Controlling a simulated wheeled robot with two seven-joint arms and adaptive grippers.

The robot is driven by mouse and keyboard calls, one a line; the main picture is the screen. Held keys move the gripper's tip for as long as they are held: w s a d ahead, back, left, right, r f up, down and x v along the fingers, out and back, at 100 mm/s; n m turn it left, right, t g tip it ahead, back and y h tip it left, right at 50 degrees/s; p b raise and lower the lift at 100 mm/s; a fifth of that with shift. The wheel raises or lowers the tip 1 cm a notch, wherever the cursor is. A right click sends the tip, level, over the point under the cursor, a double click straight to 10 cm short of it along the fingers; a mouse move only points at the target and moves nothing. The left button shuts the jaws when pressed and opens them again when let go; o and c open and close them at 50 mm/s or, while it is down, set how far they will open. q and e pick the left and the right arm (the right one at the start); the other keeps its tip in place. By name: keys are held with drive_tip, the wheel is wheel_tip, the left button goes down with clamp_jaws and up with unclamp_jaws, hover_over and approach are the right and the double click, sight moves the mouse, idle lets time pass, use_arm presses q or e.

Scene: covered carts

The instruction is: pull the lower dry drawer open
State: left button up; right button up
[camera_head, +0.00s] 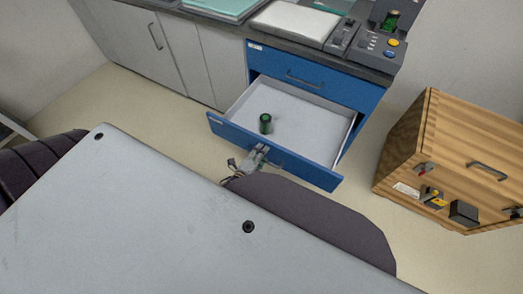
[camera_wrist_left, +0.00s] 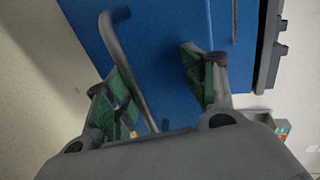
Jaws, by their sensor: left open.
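The lower drawer (camera_head: 270,150) of the blue cabinet stands pulled well out, its pale inside showing. A dark green cylinder (camera_head: 265,123) stands upright in it. My left gripper (camera_head: 257,156) is at the middle of the drawer's blue front. In the left wrist view my left gripper (camera_wrist_left: 158,78) is open, one finger on each side of the drawer's grey bar handle (camera_wrist_left: 126,65). The handle is nearer the left finger; I cannot tell whether they touch. The blue drawer front (camera_wrist_left: 160,40) fills the space behind. My right gripper is not in view.
The closed upper blue drawer (camera_head: 320,85) has its own handle. A wooden cabinet (camera_head: 455,150) stands at the right, with fittings on its front. The counter above holds trays and a control box (camera_head: 378,45). Pale floor shows left of the drawer.

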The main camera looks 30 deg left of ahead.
sight(266, 140)
use_arm(q)
drive_tip(key=o, duration=1)
drive_tip(key=shift+t, duration=0.3)
drive_tip(key=r, duration=0.2)
drive_tip(key=w+r, duration=0.1)
drive_tip(key=r, duration=0.2)
drive_tip(key=shift+w+r, duration=0.25)
drive_tip(key=shift+r, duration=0.15)
drive_tip(key=shift+c, duration=0.2)
drive_tip(key=shift+r, duration=0.85)
drive_tip(key=shift+s+r, duration=0.1)
drive_tip(key=shift+r, duration=0.1)
drive_tip(key=shift+s+r, duration=0.15)
drive_tip(key=shift+s, duration=0.15)
drive_tip(key=c, duration=0.5)
drive_tip(key=shift+s, duration=0.1)
drive_tip(key=c, duration=0.5)
drive_tip(key=shift+f, duration=0.3)
drive_tip(key=shift+c, duration=0.2)
